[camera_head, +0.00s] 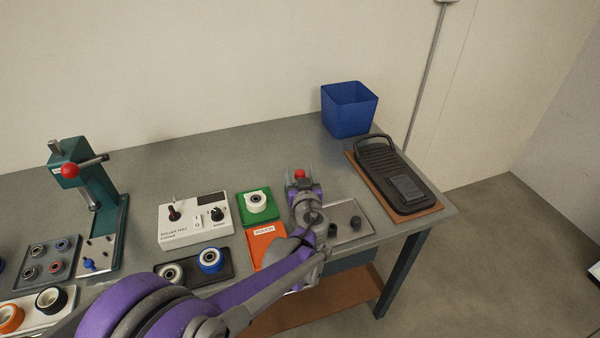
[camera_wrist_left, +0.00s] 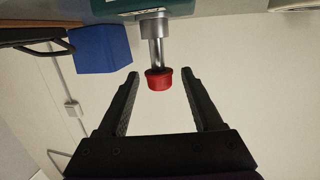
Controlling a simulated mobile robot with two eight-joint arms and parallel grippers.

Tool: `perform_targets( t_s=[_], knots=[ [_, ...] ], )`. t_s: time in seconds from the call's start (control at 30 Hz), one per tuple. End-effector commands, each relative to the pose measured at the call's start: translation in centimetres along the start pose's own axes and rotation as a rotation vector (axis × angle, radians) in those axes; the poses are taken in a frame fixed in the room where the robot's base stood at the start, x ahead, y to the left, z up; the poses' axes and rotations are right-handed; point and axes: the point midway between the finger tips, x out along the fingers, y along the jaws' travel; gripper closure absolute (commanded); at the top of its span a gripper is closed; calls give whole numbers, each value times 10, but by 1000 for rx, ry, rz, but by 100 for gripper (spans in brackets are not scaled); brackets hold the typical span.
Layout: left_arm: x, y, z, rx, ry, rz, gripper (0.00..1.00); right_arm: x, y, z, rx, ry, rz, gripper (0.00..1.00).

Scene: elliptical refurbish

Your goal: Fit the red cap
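The red cap (camera_wrist_left: 158,79) sits on the end of a silver shaft (camera_wrist_left: 156,48) that sticks out of a teal block (camera_wrist_left: 165,9) in the left wrist view. It also shows in the head view as a small red spot (camera_head: 299,174) at the tip of my left gripper (camera_head: 300,184). My left gripper is open, and in the wrist view its two black fingers (camera_wrist_left: 160,75) stand on either side of the cap with gaps on both sides. I cannot tell whether the fingertips reach past the cap. My right gripper is not in view.
A grey tray (camera_head: 362,236) with dark round parts is right of my arm. A roller tester (camera_head: 190,235), a green pad (camera_head: 245,216), an orange pad (camera_head: 258,256) and a teal press (camera_head: 117,228) stand left. A blue bin (camera_head: 350,112) and black case (camera_head: 385,165) are behind right.

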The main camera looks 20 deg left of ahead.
Motion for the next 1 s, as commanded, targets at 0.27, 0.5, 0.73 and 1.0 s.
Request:
perform_targets(
  t_s=[0.27,0.5,0.73,1.0],
  knots=[
    [-8,1,0,0,0,2,33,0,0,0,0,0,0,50],
    [-52,1,0,0,0,3,33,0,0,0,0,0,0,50],
    [-93,1,0,0,0,3,33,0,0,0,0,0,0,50],
    [-108,0,0,0,0,0,33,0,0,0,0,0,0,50]
  ],
)
